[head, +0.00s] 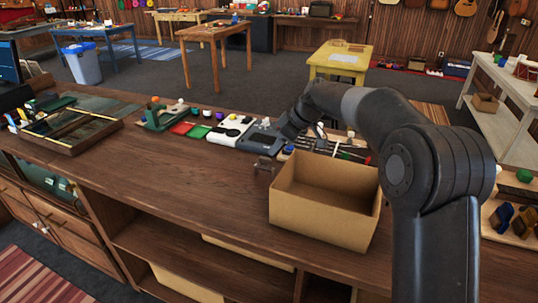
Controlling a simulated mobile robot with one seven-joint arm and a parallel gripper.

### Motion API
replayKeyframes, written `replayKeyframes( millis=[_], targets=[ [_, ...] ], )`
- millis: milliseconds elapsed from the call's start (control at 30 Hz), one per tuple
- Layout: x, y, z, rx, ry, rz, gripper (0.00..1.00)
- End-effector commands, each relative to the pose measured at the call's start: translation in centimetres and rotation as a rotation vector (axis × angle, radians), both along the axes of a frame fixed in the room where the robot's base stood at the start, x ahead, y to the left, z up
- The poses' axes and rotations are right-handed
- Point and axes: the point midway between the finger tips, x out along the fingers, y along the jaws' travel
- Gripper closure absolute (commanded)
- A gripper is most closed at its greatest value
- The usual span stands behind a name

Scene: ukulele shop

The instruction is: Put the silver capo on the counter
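My arm reaches over the counter (185,175) from the right. Its end, with my gripper (287,132), is low over the back part of the counter, behind the open cardboard box. The fingers are too small and dark against the items there to tell whether they are open or shut. A small grey metallic piece (264,166), possibly the silver capo, shows on the counter just left of the box. It is too small to identify for certain, and I cannot tell whether my gripper touches it.
The open cardboard box (323,205) stands on the counter at right. A grey tray-like block (259,138), a white tray (229,130), green and red pieces and several small tools line the back edge. A glass-topped case (72,123) sits at left. The counter's middle is clear.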

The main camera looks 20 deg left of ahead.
Motion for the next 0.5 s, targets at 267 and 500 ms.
replayKeyframes(
  millis=[267,500],
  targets=[
    [0.0,-1.9,2.9,0.0,0.0,0.0,0.66],
    [0.0,-2.1,3.2,-0.001,0.002,0.001,0.66]
  ],
)
